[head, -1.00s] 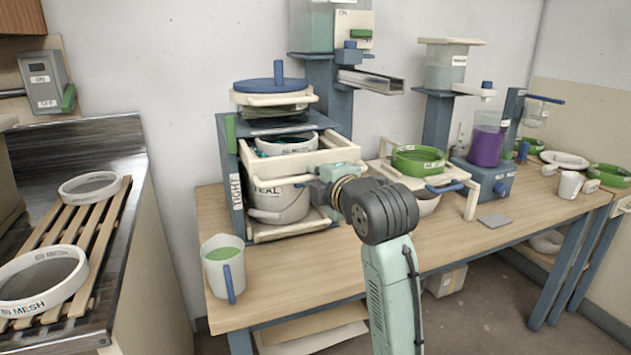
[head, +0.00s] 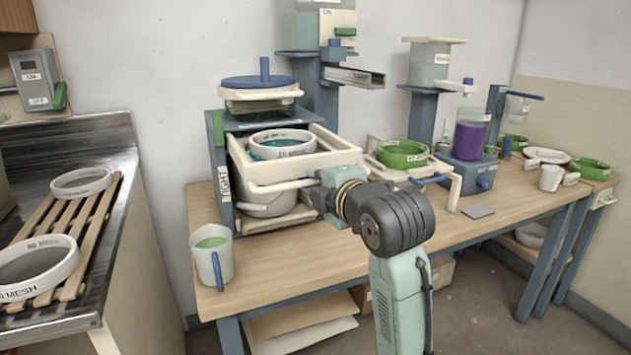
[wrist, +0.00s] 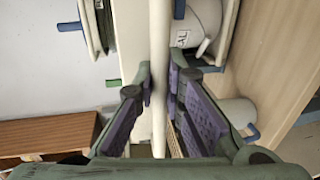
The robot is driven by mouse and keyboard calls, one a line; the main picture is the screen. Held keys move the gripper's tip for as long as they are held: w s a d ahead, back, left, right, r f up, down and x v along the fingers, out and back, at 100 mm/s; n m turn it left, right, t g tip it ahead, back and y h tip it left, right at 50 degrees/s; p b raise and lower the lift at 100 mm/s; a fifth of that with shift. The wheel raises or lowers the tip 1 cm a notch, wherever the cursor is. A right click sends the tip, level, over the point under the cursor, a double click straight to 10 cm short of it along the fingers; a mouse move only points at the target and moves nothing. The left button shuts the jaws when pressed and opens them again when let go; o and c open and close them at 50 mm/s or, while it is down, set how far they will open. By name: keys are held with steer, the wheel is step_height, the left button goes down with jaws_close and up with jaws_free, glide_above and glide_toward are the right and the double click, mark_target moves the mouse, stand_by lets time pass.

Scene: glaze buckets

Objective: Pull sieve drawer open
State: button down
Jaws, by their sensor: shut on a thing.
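The cream sieve drawer (head: 318,162) stands out from the blue-framed rack (head: 216,150), and a white mesh sieve (head: 283,146) with teal inside sits in it. The drawer's cream bar handle (head: 272,186) runs along its front. My gripper (head: 313,193) reaches this handle from the right. In the wrist view, the pale handle bar (wrist: 160,35) passes between the two purple-padded fingers of my gripper (wrist: 159,80), which are shut on it. The fingertips are mostly hidden in the head view.
A white bucket (head: 266,203) stands under the drawer. A cup of green glaze (head: 211,258) is at the table's front left. A green sieve (head: 403,154) on a cream frame stands to the right of my gripper. Slatted boards with white sieves (head: 83,182) are at left.

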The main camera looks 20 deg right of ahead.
steer(key=c, duration=1.7)
jaws_free()
steer(key=shift+o, duration=0.2)
steer(key=s+r, duration=0.2)
steer(key=s, duration=0.9)
steer(key=shift+s+d+r, duration=0.2)
steer(key=shift+s, duration=0.2)
